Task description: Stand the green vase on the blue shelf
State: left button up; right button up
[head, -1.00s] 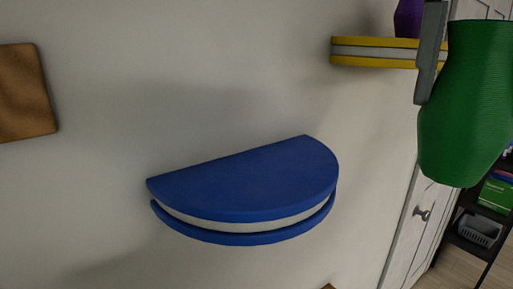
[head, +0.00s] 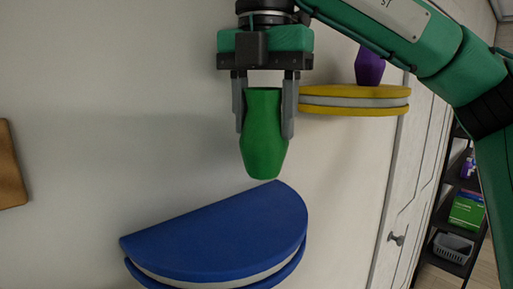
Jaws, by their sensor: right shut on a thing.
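The green vase (head: 264,140) hangs upright in the head view, between the fingers of my right gripper (head: 265,118). The gripper points down and is shut on the vase's upper part. The vase's bottom appears just above the back right part of the blue shelf (head: 215,232) in the picture; I cannot tell how large the gap is. The blue shelf is a half-round board on the wall, and its top is bare. My left gripper is not in view.
A yellow shelf (head: 355,108) with a purple vase (head: 369,68) on it is on the wall to the right, close to my right gripper and arm. A brown wooden piece (head: 9,165) is at the left edge. A dark rack (head: 460,215) stands at the far right.

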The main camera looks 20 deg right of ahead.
aim_at(255, 163)
jog(key=shift+w+a+f, duration=0.35)
jog(key=shift+w+f, duration=0.35)
jog(key=shift+f, duration=0.5)
jog(key=shift+s+d+f, duration=0.2)
jog(key=shift+d+f, duration=0.05)
jog(key=shift+f, duration=0.3)
jog(key=shift+a+f+p, duration=0.2)
jog(key=shift+f+p, duration=0.45)
jog(key=shift+f, duration=0.55)
jog(key=shift+w+f+p, duration=0.15)
jog(key=shift+p, duration=0.2)
jog(key=shift+w+d+f, duration=0.1)
jog(key=shift+f, duration=0.25)
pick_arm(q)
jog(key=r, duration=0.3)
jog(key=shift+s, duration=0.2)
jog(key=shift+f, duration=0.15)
pick_arm(e)
jog(key=shift+f, duration=0.15)
